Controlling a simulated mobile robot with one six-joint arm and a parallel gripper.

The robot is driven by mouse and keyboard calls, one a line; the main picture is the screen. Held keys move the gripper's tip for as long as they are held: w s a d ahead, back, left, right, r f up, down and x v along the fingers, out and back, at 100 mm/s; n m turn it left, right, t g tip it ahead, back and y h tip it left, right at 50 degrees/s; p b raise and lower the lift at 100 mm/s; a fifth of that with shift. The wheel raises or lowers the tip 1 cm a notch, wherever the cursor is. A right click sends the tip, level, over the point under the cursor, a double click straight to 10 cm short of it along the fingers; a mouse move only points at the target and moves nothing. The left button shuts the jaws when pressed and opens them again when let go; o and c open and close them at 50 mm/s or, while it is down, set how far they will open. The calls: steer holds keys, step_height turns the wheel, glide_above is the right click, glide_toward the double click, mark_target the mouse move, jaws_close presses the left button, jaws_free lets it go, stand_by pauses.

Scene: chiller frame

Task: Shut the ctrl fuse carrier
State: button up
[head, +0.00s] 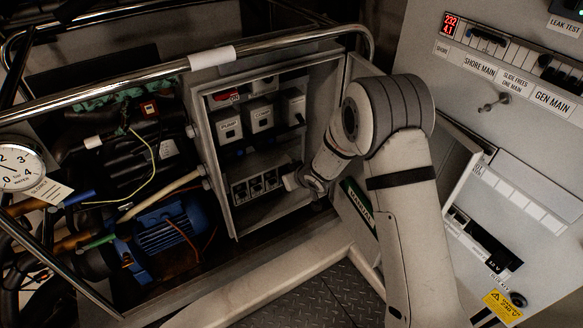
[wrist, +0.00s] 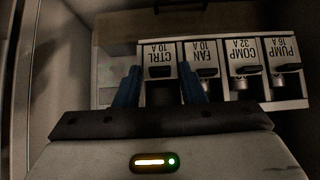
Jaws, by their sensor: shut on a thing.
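The ctrl fuse carrier (wrist: 160,72) is at the left end of a fuse row in the wrist view, under an upside-down label reading CTRL 10 A. My gripper (wrist: 159,88) has one blue finger on each side of it and is shut on it. A dark area lies between the fingers below its face; how far the carrier is tilted out is hard to tell. In the head view my gripper (head: 290,182) is at the right end of the fuse block (head: 256,186), where it hides the ctrl carrier.
The fan (wrist: 207,72), comp (wrist: 246,71) and pump (wrist: 288,68) carriers stand alongside in the wrist view. The open cabinet's side wall (head: 212,165) and its door (head: 357,205) flank my arm. A blue motor (head: 165,235) is outside to the left.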

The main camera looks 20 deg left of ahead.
steer(key=shift+w+a+r+g+h+p, duration=0.25)
steer(key=shift+r+g+h+p, duration=0.3)
steer(key=shift+p, duration=3.3)
steer(key=shift+w+a+f+g+h+p, duration=0.1)
steer(key=shift+a+f+g+h+p, duration=0.2)
steer(key=shift+p, duration=1.6)
steer(key=shift+d, duration=0.1)
steer(key=o, duration=0.7)
steer(key=shift+r, duration=0.1)
steer(key=p+v, duration=0.4)
steer(key=v, duration=0.4)
steer(key=shift+p, duration=0.3)
